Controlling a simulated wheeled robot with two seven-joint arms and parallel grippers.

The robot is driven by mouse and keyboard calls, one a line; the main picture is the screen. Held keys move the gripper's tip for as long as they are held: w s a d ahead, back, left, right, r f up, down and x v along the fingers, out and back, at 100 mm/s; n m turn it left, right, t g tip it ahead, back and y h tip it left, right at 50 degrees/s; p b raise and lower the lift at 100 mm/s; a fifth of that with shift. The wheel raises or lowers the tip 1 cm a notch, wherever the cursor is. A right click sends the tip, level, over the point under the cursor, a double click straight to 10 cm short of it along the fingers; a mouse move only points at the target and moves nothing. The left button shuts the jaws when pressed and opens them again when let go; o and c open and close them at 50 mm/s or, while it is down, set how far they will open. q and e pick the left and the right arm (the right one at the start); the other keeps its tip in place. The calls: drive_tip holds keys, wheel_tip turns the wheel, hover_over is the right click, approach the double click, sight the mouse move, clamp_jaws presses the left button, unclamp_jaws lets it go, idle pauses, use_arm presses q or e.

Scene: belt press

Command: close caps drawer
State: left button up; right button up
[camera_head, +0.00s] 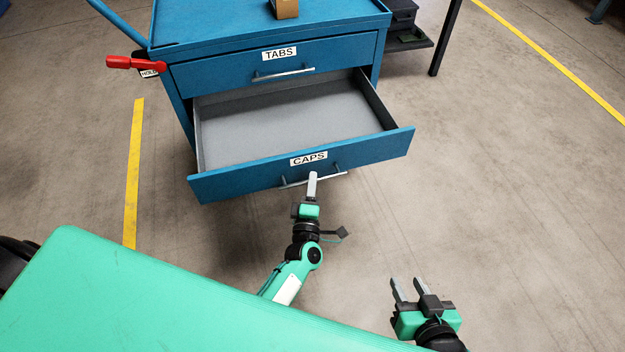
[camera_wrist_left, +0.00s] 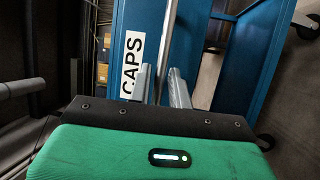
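The blue caps drawer (camera_head: 350,156), with a CAPS label, is pulled well out of its cabinet, and its grey inside looks empty. Its silver bar handle (camera_head: 334,178) is on the front. My left gripper (camera_head: 312,178) is at the handle's middle. In the left wrist view the handle (camera_wrist_left: 168,40) runs between the two fingers (camera_wrist_left: 160,82), which stand apart with small gaps beside the bar. The CAPS label (camera_wrist_left: 133,62) is beyond them. My right gripper (camera_head: 406,286) is open and empty, low over the floor to the right.
The blue cabinet (camera_head: 180,78) has a shut TABS drawer (camera_head: 335,58) above. A red lever (camera_head: 135,63) sticks out at its left. A small brown box (camera_head: 286,9) is on top. A dark stand (camera_head: 436,40) is behind at right. The floor around the drawer is clear.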

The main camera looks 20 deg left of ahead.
use_arm(q)
drive_tip(key=shift+w+a+r, duration=0.1)
drive_tip(key=shift+w+a, duration=0.05)
drive_tip(key=shift+w, duration=0.5)
clamp_jaws()
